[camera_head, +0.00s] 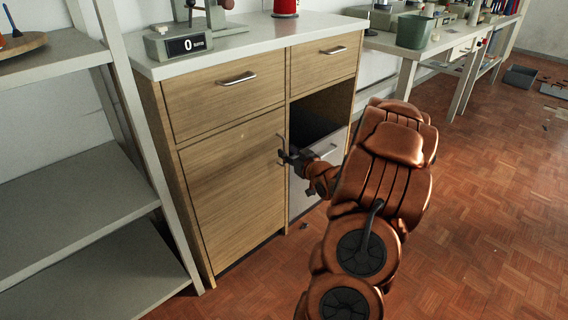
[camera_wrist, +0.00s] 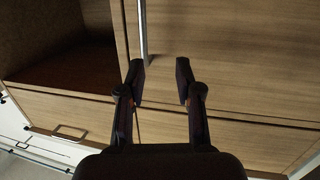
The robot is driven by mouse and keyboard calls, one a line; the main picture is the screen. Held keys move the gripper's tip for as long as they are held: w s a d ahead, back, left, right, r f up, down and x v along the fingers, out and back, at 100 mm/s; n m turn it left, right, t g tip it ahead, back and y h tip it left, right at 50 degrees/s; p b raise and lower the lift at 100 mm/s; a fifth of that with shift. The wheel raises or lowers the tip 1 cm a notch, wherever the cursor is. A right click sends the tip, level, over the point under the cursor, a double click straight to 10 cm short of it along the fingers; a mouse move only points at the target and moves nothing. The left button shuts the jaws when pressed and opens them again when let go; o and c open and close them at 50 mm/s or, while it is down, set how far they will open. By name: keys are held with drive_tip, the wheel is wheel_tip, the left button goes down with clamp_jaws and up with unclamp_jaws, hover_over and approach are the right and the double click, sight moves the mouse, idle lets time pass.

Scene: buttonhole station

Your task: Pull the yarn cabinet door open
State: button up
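The yarn cabinet door (camera_head: 235,190) is a wood-grain panel in the lower left of the cabinet and looks shut, flush with the frame. Its metal handle (camera_head: 281,146) is a vertical bar at the door's right edge. My gripper (camera_head: 288,157) is at that handle, in front of the door. In the wrist view, the handle (camera_wrist: 143,30) runs down to the left fingertip, and the door (camera_wrist: 230,50) fills the upper right. My gripper (camera_wrist: 161,75) is open there, its fingers apart with nothing clearly between them. Whether a finger touches the handle cannot be told.
Two drawers, left (camera_head: 225,95) and right (camera_head: 325,62), sit above the door. An open dark compartment (camera_head: 318,112) and a grey drawer (camera_head: 330,150) are right of it. A grey shelf unit (camera_head: 70,190) stands close on the left. Floor (camera_head: 260,290) before the door looks mostly clear.

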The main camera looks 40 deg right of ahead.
wheel_tip(320, 180, down, 2)
drive_tip(key=s+d+t+b, duration=0.2)
drive_tip(key=b, duration=0.2)
hover_over(284, 165)
drive_tip(key=shift+w+d+m, duration=0.2)
drive_tip(key=shift+m, duration=0.1)
clamp_jaws()
idle(0.3)
idle(0.5)
